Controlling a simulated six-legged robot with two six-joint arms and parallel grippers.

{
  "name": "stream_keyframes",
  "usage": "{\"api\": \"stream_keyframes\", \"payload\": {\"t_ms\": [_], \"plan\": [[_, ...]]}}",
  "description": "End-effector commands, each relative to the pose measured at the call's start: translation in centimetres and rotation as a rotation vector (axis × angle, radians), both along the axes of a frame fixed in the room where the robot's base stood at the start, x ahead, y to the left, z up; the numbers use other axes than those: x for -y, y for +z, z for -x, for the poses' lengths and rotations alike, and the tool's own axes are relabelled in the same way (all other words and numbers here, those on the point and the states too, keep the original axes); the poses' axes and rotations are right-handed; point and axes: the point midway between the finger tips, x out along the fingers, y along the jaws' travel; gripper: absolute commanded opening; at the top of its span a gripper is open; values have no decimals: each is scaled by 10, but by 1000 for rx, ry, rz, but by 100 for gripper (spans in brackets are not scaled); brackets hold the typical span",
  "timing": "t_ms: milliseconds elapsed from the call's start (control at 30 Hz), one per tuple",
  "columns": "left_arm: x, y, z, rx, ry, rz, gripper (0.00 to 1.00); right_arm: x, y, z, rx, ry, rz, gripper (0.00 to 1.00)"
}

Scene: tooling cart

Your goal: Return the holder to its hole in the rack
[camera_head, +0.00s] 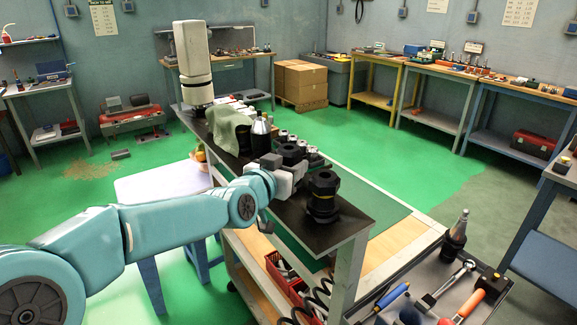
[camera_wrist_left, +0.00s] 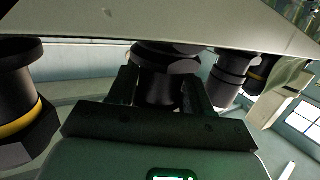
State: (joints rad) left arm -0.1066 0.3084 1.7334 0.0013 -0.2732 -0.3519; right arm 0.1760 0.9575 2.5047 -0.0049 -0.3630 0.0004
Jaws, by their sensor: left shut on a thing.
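My left gripper (camera_head: 286,172) reaches over the black rack top (camera_head: 345,222) of the cart and is shut on a dark holder (camera_head: 291,151). In the left wrist view the fingers (camera_wrist_left: 161,92) stand either side of the holder's dark round body (camera_wrist_left: 158,62). A wider collar shows on the holder by the pale plate at the top of that view. Whether its lower end is in a hole is hidden. A black holder with a yellow ring (camera_head: 323,197) stands at the rack's near end; it also shows in the left wrist view (camera_wrist_left: 20,100).
Several small holders (camera_head: 300,147), a black bottle-shaped holder (camera_head: 261,136) and a green cloth (camera_head: 229,127) stand beyond my gripper. A tool tray with a hammer (camera_head: 482,290) lies at lower right.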

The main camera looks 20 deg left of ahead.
Motion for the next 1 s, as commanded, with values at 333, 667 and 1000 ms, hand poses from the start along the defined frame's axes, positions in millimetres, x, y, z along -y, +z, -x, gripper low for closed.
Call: {"api": "stream_keyframes", "payload": {"t_ms": [333,667,1000], "plan": [[-1,1,0,11,3,0,0,0,-4,0,0,0,0,79],[-1,-1,0,11,3,0,0,0,-6,0,0,0,0,79],[-1,-3,0,7,2,0,79,0,-7,0,0,0,0,79]]}}
